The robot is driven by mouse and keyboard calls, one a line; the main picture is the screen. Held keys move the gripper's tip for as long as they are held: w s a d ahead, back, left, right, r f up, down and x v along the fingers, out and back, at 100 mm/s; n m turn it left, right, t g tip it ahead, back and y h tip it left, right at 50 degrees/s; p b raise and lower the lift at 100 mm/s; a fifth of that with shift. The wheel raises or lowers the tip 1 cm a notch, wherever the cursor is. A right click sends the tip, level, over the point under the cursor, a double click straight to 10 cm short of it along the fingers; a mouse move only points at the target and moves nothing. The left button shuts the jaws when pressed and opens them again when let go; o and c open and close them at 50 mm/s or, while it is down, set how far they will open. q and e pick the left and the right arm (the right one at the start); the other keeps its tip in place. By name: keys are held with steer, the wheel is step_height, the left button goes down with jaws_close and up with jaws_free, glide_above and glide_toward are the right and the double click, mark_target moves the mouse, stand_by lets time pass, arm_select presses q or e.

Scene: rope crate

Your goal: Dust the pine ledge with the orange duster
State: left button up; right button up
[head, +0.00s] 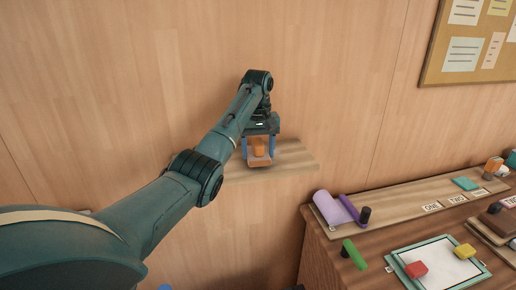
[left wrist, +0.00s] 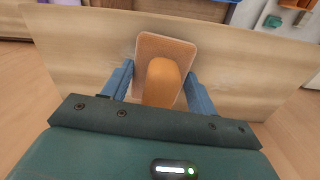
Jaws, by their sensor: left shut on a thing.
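The pine ledge (head: 294,158) is a pale wooden shelf on the wall in the head view, and it also fills much of the left wrist view (left wrist: 240,70). My left gripper (head: 259,145) is over the ledge with its blue fingers shut on the orange duster (head: 259,160). In the left wrist view, the duster (left wrist: 165,75) has an orange handle between the fingers and a flat brownish pad against or just above the ledge; I cannot tell which. Faint pale patches show on the ledge beside the pad. My right gripper is not in view.
A cork board (head: 470,45) hangs at upper right. The wall around the ledge is bare.

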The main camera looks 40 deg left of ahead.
arm_select(q)
steer(key=shift+f, duration=0.65)
stand_by(0.5)
steer(key=shift+d, duration=0.1)
steer(key=shift+s+d, duration=0.5)
steer(key=shift+d, duration=0.05)
steer(key=shift+a, duration=0.1)
steer(key=shift+w+a, duration=0.95)
steer(key=shift+a, duration=0.15)
steer(key=shift+s+d+f, duration=0.15)
steer(key=shift+s+d, duration=0.85)
steer(key=shift+d, duration=0.2)
